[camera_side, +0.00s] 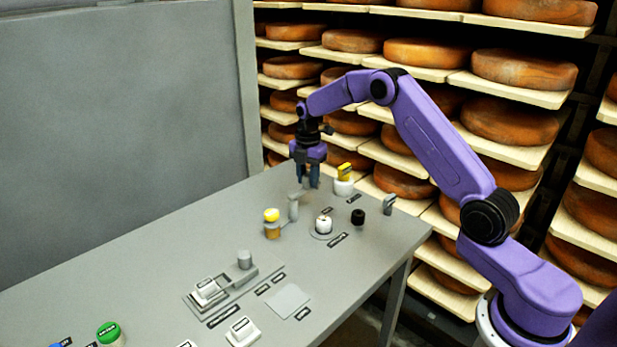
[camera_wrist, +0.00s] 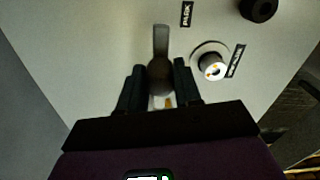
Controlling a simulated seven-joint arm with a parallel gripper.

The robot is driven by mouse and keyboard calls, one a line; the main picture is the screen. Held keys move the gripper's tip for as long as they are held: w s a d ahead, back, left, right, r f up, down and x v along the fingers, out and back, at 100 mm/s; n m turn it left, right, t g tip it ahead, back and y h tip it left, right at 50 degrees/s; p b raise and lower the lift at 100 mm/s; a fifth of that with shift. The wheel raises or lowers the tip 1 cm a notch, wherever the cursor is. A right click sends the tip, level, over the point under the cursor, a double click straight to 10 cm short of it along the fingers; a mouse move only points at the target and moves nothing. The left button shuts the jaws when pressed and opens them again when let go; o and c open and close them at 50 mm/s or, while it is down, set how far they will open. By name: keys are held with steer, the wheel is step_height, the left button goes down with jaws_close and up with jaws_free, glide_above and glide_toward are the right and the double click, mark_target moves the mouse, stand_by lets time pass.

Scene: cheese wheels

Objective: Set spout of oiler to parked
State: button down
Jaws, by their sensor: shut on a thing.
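My gripper (camera_side: 308,184) points down over the back part of the grey table. In the wrist view its two dark fingers (camera_wrist: 160,82) are closed on the sides of a rounded brownish piece (camera_wrist: 160,74), which looks like the oiler's spout. A grey bar (camera_wrist: 161,41) reaches from it, straight up in that view. In the side view a grey post (camera_side: 293,208) stands just in front of the fingers; how it joins the held piece is unclear. A PARK label (camera_wrist: 187,13) lies beyond the bar and to its right. The fingers hide part of the piece.
A white knob (camera_side: 323,225) and a black knob (camera_side: 358,217) stand to the right. A yellow-topped jar (camera_side: 271,224) is at front left, and a yellow piece on a white base (camera_side: 344,180) is behind. A slide fixture (camera_side: 232,281) lies nearer the camera. Cheese shelves are behind.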

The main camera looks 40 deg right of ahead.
mark_target(308, 174)
steer(key=shift+w+d, duration=0.1)
steer(key=shift+d, duration=0.05)
steer(key=c, duration=0.8)
jaws_free()
step_height(308, 174, up, 18)
steer(key=shift+f, duration=0.25)
